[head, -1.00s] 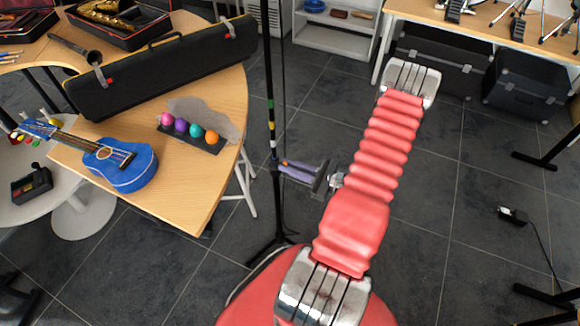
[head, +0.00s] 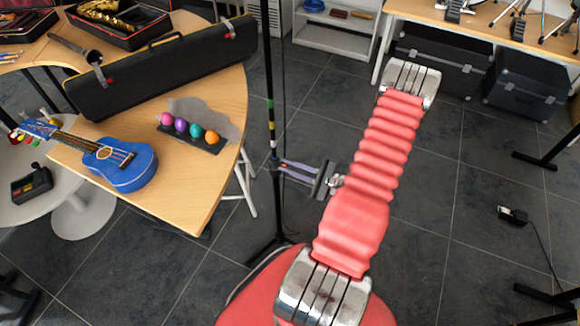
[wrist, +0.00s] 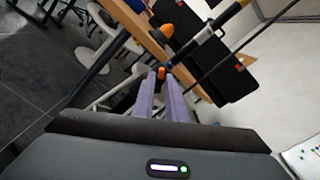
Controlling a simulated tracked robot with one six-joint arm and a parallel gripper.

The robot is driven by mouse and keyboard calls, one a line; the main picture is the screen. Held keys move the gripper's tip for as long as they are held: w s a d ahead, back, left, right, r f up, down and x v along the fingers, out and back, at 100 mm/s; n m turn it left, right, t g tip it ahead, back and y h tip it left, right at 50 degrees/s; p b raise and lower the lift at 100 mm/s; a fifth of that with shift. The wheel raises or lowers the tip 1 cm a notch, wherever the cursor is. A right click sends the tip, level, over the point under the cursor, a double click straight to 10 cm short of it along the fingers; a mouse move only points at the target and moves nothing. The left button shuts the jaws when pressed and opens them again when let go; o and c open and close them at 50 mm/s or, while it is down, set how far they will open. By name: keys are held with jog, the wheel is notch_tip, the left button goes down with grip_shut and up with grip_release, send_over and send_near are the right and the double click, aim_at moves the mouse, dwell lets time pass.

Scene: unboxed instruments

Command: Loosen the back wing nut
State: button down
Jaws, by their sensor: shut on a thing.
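A black upright stand pole (head: 268,60) with green and yellow bands rises in front of me in the head view. My gripper (head: 282,163) reaches in from the right, its purple fingers meeting the pole below the bands. In the wrist view the two fingers (wrist: 162,80) come together at a small orange wing nut (wrist: 161,72) on the pole. They are shut on it. The fingers hide part of the nut, so its exact angle cannot be told.
A wooden table (head: 185,205) stands on the left, holding a blue ukulele (head: 125,165), coloured egg shakers (head: 196,131) and a long black case (head: 160,70). A white shelf (head: 335,38) stands behind. The tiled floor right of my arm is mostly clear.

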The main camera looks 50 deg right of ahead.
jog(key=shift+n, duration=0.3)
jog(key=c, duration=1.8)
grip_release()
jog(key=shift+o, duration=0.2)
jog(key=shift+s, duration=0.1)
jog(key=v, duration=1.3)
jog(key=shift+s, duration=0.35)
